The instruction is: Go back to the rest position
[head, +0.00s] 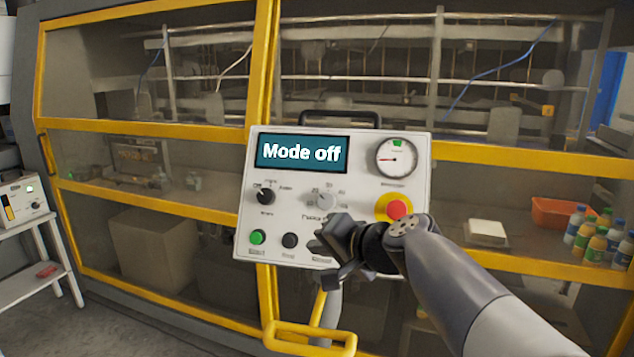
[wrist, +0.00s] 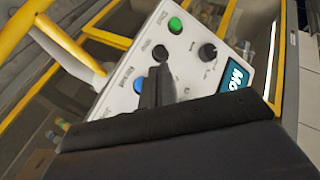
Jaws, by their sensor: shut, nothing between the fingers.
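The control panel (head: 290,215) is a white box on the yellow-framed machine, and its display (head: 302,153) reads "Mode off". My gripper (head: 328,258) is shut and empty in front of the panel's lower right part. In the wrist view its closed fingers (wrist: 153,92) point at the panel face, close to a blue button (wrist: 139,86). I cannot tell whether they touch the panel. In the head view the gripper hides the blue button. A green button (head: 257,237), a black button (head: 290,240), a black mode knob (head: 265,195) and a grey knob (head: 327,201) show.
A red stop button (head: 398,209) on a yellow base sits just above my wrist, below a round gauge (head: 397,158). A yellow handle (head: 310,338) juts out below the panel. Bottles (head: 597,243) and an orange bin (head: 556,212) stand at right. A side table (head: 35,225) stands at left.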

